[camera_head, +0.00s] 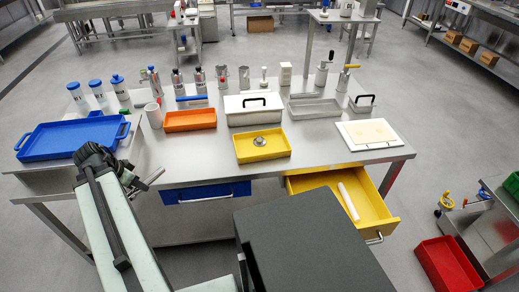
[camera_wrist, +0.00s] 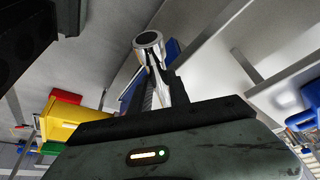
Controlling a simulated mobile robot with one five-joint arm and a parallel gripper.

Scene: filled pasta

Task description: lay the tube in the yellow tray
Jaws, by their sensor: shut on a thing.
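My gripper (camera_head: 136,184) is at the table's front edge on the left, below the blue tray's right end. It is shut on a shiny metal tube (camera_wrist: 150,42), whose open round end points up in the wrist view. In the head view the tube (camera_head: 153,178) shows as a short grey piece, tilted, sticking out to the right of my gripper. The yellow tray (camera_head: 264,157) stands on the table near the front middle, right of my gripper and apart from it. A small round metal thing (camera_head: 260,142) lies in this tray.
An orange tray (camera_head: 190,127) and a white box with a black handle (camera_head: 253,118) stand behind the yellow tray. A blue tray (camera_head: 70,152) is at left. A yellow drawer (camera_head: 375,213) holding a white bar (camera_head: 348,201) is open at front right. Bottles and cans line the back.

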